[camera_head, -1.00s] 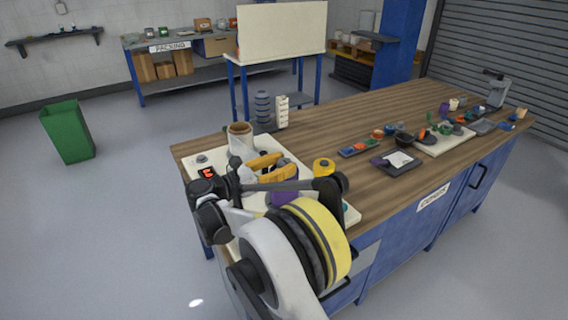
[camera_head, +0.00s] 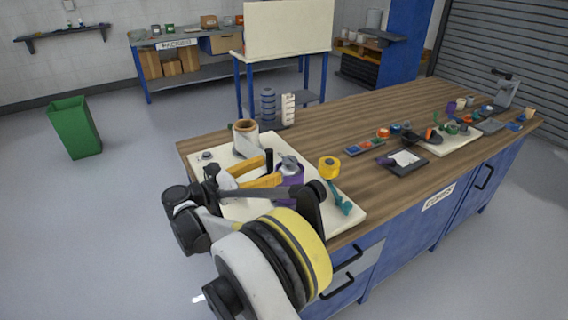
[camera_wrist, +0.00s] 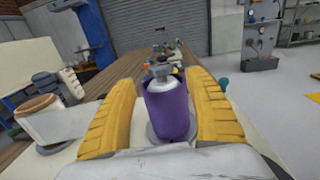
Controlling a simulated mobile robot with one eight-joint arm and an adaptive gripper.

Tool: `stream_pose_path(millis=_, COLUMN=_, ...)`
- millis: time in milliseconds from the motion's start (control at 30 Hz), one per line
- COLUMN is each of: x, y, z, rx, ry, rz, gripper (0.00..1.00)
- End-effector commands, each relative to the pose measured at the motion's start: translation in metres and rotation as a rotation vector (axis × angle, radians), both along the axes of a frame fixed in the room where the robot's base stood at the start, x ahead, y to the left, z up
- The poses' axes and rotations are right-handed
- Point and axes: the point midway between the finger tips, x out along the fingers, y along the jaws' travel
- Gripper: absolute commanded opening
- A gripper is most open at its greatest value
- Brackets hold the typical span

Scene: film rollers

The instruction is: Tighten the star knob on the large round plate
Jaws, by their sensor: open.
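A purple roller (camera_wrist: 170,112) stands upright, with a silver cone and a grey star-shaped knob (camera_wrist: 160,71) on top. A grey round plate (camera_wrist: 152,132) shows partly under it. My gripper (camera_wrist: 161,80) is open, its yellow ribbed fingers on either side of the roller in the wrist view, with gaps between; the knob appears beyond the fingertips. In the head view, the grey knob (camera_head: 290,162) and purple roller (camera_head: 291,190) are just right of the fingertips of my gripper (camera_head: 275,169). My arm hides part of the roller and its base. I cannot tell whether anything touches.
The roller's cream board (camera_head: 228,158) also bears a white roll with a brown core (camera_head: 246,138). Small parts crowd the bench's far right. Bare wood (camera_head: 345,128) lies behind the board.

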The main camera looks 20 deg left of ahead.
Motion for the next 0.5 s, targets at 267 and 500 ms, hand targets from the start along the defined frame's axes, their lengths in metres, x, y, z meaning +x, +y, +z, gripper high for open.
stream_pose_path(millis=267, x=-0.034, y=0.026, z=0.0, rx=0.0, ry=0.0, rz=0.0, gripper=0.62)
stream_pose_path(millis=500, x=-0.039, y=0.029, z=0.0, rx=0.0, ry=0.0, rz=-0.001, gripper=0.62)
